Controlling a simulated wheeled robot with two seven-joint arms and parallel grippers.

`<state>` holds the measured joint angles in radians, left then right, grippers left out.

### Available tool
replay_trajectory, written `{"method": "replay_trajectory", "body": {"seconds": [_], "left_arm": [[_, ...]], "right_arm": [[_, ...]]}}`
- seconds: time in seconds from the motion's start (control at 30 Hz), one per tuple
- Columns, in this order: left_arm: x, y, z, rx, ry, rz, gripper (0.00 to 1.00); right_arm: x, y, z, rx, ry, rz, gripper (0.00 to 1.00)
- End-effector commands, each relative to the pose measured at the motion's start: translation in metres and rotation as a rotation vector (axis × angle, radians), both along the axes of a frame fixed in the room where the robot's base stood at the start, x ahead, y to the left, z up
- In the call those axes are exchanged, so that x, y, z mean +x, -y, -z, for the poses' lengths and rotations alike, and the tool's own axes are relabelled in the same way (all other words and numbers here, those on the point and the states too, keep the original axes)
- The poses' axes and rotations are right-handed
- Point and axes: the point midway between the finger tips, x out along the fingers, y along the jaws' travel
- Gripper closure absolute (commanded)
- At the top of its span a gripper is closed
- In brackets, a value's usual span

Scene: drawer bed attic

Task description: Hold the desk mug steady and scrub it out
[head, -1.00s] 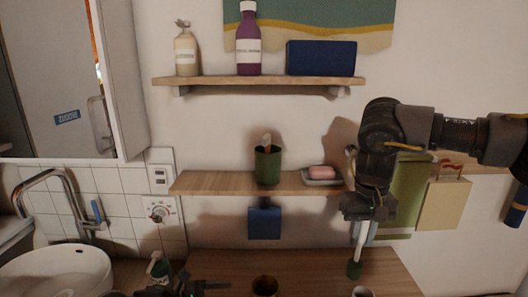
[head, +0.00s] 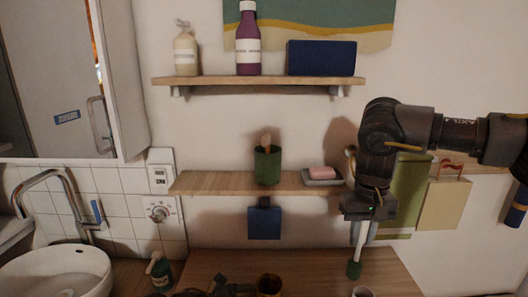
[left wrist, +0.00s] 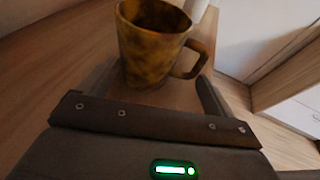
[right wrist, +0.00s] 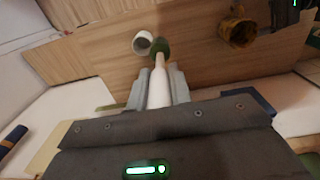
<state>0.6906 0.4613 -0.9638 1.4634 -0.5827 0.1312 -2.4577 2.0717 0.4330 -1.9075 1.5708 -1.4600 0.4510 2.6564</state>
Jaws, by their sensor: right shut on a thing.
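The mottled brown mug (head: 269,285) stands on the wooden desk at the bottom of the head view. In the left wrist view the mug (left wrist: 150,45) stands upright just beyond and between the spread fingers, its handle to the right. My left gripper (left wrist: 155,85) is open; contact with the mug is not visible. My right gripper (right wrist: 158,85) is shut on the white handle of a brush (right wrist: 160,49). The brush's green head (head: 354,269) points down above the desk, to the right of the mug. The mug's inside is mostly hidden.
A white cup (head: 362,292) stands close to the brush head. A lower shelf (head: 220,183) with a green pot (head: 267,165) and a soap dish (head: 322,181) hangs behind. A green pump bottle (head: 160,270) and the basin (head: 55,270) are at left.

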Motion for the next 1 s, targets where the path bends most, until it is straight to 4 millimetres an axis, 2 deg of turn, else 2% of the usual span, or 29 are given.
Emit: {"method": "replay_trajectory", "body": {"seconds": [0.2,0.53,0.67,1.0], "left_arm": [[0.0038,0.0129,0.0044,0.001,-0.001,0.001,0.11],[0.0043,0.0144,0.0052,0.001,-0.001,0.0,0.11],[0.0044,0.0141,0.005,0.001,-0.001,0.0,0.23],[0.0045,0.0139,0.0047,0.0,-0.001,-0.001,0.23]], "right_arm": [[0.0,0.0002,0.0,0.0,0.0,0.0,1.0],[0.0,0.0,0.0,0.0,0.0,0.0,1.0],[0.0001,-0.0001,0.0,0.0,0.0,0.0,1.0],[0.0001,-0.0002,0.0,0.0,0.0,0.0,1.0]]}}
